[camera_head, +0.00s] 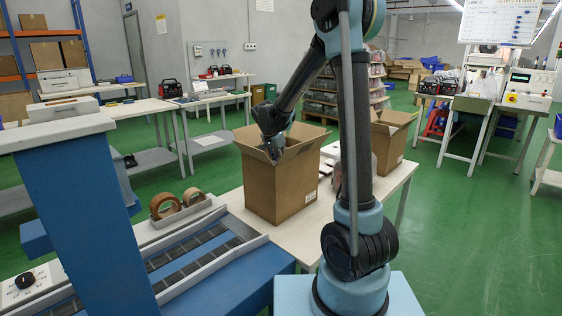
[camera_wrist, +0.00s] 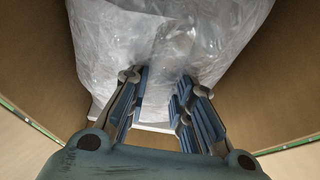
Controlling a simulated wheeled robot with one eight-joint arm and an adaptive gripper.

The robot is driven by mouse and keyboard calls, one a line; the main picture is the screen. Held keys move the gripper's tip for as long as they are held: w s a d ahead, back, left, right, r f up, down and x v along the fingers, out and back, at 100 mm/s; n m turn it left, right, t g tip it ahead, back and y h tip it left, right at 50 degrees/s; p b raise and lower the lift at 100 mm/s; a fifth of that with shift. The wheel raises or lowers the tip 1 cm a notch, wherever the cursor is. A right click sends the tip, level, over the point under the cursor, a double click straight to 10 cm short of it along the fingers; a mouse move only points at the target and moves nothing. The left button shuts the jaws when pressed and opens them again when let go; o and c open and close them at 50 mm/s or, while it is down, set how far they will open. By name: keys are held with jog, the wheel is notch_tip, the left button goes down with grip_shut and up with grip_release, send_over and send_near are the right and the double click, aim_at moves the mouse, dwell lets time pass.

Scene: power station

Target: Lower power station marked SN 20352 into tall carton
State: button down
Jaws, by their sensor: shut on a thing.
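The tall carton (camera_head: 272,186) stands open on the white table, its top flaps folded outward. My gripper (camera_head: 274,150) reaches down into the carton's opening from above. In the wrist view my gripper (camera_wrist: 160,75) is shut on the power station (camera_wrist: 170,30), which is wrapped in clear, crinkled plastic. The wrapped unit is between brown carton walls (camera_wrist: 38,70), with a white edge below it. No marking such as SN 20352 can be read. In the head view the unit is hidden inside the carton. I cannot tell whether it touches the carton's bottom.
A second open carton (camera_head: 388,146) stands behind my arm on the white table (camera_head: 318,232). Tape rolls (camera_head: 165,205) and a blue conveyor with dark rollers (camera_head: 200,256) are at the left. Green floor is clear at the right.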

dwell(0.3)
jog(key=c, duration=1.3)
grip_release()
jog(key=shift+c, duration=0.2)
notch_tip(320, 180, up, 22)
dwell(0.5)
jog(key=shift+s, duration=0.1)
